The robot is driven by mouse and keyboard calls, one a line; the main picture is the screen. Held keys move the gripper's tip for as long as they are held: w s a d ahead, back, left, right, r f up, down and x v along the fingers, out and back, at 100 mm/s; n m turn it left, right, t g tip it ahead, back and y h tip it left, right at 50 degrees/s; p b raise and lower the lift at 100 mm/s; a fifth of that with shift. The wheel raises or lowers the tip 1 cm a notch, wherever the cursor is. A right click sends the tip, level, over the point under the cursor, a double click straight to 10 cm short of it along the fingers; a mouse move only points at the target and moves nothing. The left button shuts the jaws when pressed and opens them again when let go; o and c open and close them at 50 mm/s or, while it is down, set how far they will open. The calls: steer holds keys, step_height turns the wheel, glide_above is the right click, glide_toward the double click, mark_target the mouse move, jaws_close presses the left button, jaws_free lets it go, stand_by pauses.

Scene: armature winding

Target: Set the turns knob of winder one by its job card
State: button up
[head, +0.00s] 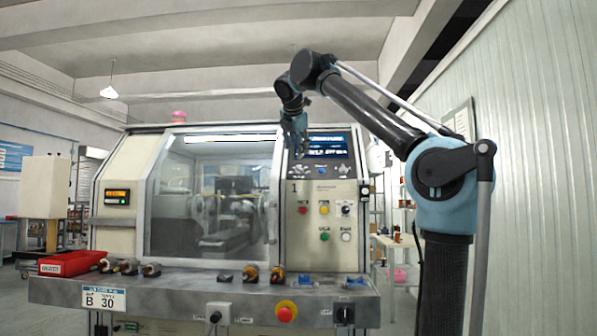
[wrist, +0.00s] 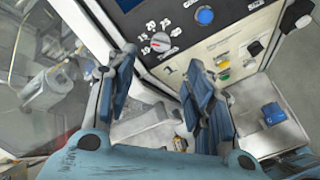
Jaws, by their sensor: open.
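The turns knob (wrist: 161,42) is a small round dial in the wrist view, red and pale, with numbers around it, 15, 20 and 25 among them, and a label below. Its pointer setting is too small to tell. In the head view its place on the panel (head: 299,170) is small and blurred. The job card (head: 104,299) on winder one's (head: 120,235) front ledge reads B and 30. My gripper (head: 297,128) is in front of the upper control panel. In the wrist view my gripper (wrist: 163,80) is open and empty, its fingers apart below the knob, not touching it.
A blue button (wrist: 205,16) sits right of the knob. Below are coloured buttons (head: 324,208) and switches. The glass window (head: 212,195) is left of the panel. A red tray (head: 72,263), several small parts and a red stop button (head: 286,311) are at the ledge.

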mark_target(299, 167)
steer(key=x, duration=1.1)
steer(key=shift+w+d+f, duration=0.1)
steer(key=shift+w+f, duration=0.05)
steer(key=c, duration=1.1)
